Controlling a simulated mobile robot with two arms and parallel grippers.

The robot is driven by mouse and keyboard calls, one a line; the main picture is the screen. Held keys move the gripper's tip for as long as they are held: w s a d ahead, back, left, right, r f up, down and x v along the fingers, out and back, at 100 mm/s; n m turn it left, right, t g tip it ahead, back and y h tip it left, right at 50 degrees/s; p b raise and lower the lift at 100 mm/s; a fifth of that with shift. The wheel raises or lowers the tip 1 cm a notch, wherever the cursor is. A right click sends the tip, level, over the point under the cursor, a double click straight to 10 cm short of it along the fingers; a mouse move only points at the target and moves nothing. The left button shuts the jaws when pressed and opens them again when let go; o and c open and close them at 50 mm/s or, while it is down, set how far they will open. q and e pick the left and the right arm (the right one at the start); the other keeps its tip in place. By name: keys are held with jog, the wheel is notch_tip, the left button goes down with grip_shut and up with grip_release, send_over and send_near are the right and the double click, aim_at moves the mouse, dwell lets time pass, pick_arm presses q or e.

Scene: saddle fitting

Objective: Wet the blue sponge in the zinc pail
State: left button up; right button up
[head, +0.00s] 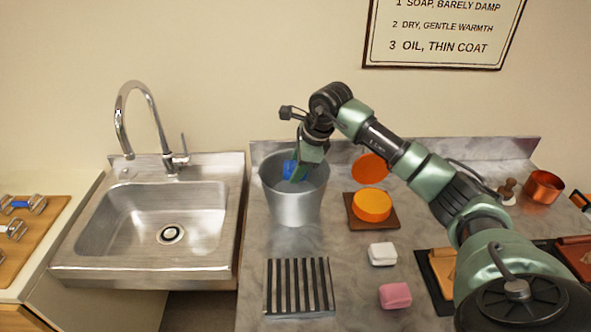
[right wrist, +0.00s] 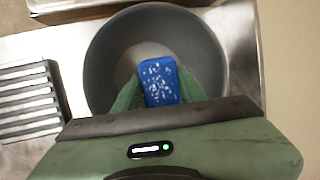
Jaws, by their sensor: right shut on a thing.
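The zinc pail (head: 294,208) stands on the grey counter to the right of the sink. My right gripper (head: 297,172) reaches down into the pail's mouth. It is shut on the blue sponge (head: 290,169), which is at the rim level or a little inside the pail. In the right wrist view the sponge (right wrist: 160,82) is between the green fingers, over the pail's inside (right wrist: 110,60); white flecks show on its face. I cannot tell whether the sponge touches the pail's bottom or any water. My left gripper is not in view.
A slatted rack (head: 298,287) lies in front of the pail. An orange round tin (head: 371,205), a white block (head: 382,254) and a pink block (head: 395,295) are to the right. The steel sink (head: 150,220) with its tap is at left.

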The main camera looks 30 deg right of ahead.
jog(key=shift+r+p, duration=2.4)
jog(key=shift+r, duration=1.3)
notch_tip(320, 180, up, 4)
jog(key=p, duration=0.2)
jog(key=shift+p, duration=0.35)
